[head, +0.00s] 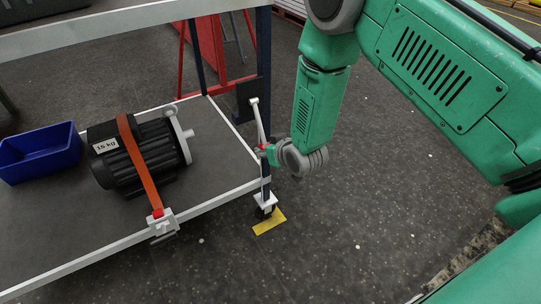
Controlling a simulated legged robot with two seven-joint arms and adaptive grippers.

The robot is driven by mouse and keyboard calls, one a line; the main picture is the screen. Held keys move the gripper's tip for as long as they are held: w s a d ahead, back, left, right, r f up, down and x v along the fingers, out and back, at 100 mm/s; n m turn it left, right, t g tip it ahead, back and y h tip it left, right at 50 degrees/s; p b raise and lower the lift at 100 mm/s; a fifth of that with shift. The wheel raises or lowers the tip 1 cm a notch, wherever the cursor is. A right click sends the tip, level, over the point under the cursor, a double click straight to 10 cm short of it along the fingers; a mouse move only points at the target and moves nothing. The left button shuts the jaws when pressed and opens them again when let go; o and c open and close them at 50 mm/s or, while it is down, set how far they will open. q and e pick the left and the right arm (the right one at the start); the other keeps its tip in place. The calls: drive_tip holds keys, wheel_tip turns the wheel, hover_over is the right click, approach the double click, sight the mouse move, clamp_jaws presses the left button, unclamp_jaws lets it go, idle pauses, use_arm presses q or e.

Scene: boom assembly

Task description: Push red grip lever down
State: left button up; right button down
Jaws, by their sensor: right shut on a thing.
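The red grip lever (262,147) shows only as a small red piece at the corner post of the cart, beside a thin pale bar (257,120) that slants up from it. My right gripper (268,152) reaches in from the right and is shut on the red grip. Its fingers are small in the picture and cover most of the grip. My left gripper is out of the picture.
The cart's lower shelf (60,227) carries a black motor (140,165) under an orange strap (138,160) with a clamp (162,226) at the shelf edge. A blue bin (40,152) stands at left. A yellow floor mark (268,222) lies by the caster. The floor to the right is clear.

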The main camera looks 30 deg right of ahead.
drive_tip(key=w, duration=0.1)
drive_tip(key=w+f, duration=0.1)
drive_tip(key=w+d, duration=0.1)
drive_tip(key=shift+w+f, duration=0.2)
drive_tip(key=shift+f, duration=0.1)
idle(0.4)
drive_tip(key=c, duration=1.2)
unclamp_jaws()
drive_tip(key=shift+w, duration=0.1)
drive_tip(key=shift+o, duration=0.4)
drive_tip(key=shift+f, duration=0.1)
drive_tip(key=shift+s+r, duration=0.2)
drive_tip(key=shift+r, duration=0.05)
drive_tip(key=v, duration=1.1)
